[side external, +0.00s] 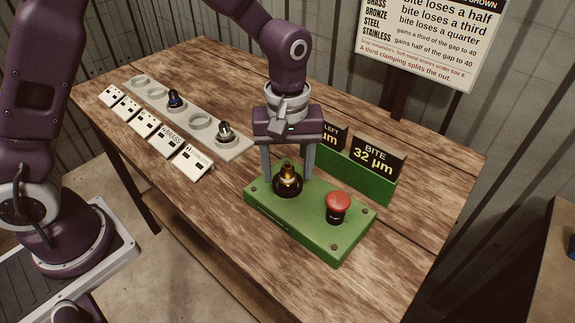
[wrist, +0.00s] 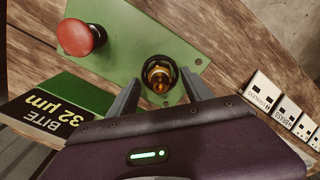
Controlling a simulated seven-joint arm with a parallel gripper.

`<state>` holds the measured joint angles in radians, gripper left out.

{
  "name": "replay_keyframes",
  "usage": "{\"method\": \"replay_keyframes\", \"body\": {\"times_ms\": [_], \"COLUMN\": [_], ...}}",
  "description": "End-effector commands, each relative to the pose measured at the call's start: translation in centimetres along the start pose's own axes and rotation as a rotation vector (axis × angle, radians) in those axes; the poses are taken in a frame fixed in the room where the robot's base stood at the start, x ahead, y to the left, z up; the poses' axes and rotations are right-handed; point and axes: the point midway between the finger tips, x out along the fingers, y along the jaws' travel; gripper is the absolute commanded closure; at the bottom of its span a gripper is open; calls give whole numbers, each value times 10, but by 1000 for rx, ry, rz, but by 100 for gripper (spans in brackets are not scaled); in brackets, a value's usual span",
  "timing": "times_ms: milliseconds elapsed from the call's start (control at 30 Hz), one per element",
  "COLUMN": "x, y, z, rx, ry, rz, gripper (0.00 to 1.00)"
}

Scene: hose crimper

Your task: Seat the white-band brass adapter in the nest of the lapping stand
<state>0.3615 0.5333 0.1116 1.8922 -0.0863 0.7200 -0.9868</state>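A brass-coloured adapter (side external: 288,173) stands upright in the dark round nest (side external: 288,190) of the green lapping stand (side external: 315,234). In the wrist view the adapter (wrist: 159,76) appears inside the black ring of the nest. I cannot make out a white band on it. My gripper (side external: 287,180) is above the stand, pointing down, with its two fingers spread on either side of the adapter. In the wrist view, gaps show between the adapter and both fingers of the open gripper (wrist: 160,92).
A red button (side external: 338,201) sits on the stand's right part. Behind stands a green block with display signs, one reading "BITE 32 µm" (side external: 374,161). At left, a grey rack (side external: 178,115) holds a dark-blue part (side external: 174,99) and a silvery part (side external: 224,132), beside several label cards (side external: 168,139).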

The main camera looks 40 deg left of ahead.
Motion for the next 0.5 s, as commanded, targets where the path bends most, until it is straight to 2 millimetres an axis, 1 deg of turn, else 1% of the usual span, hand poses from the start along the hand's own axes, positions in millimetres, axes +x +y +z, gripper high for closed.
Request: {"method": "replay_keyframes", "body": {"times_ms": [200, 267, 367, 400, 500], "x": [0, -3, -20, -30, -50], "y": [0, 0, 1, 1, 1], "z": [0, 0, 0, 0, 0], "rx": [0, 0, 0, 1, 2], "ry": [0, 0, 2, 3, 3], "rz": [-1, 0, 4, 5, 4], "gripper": [42, 42, 42, 42, 42]}}
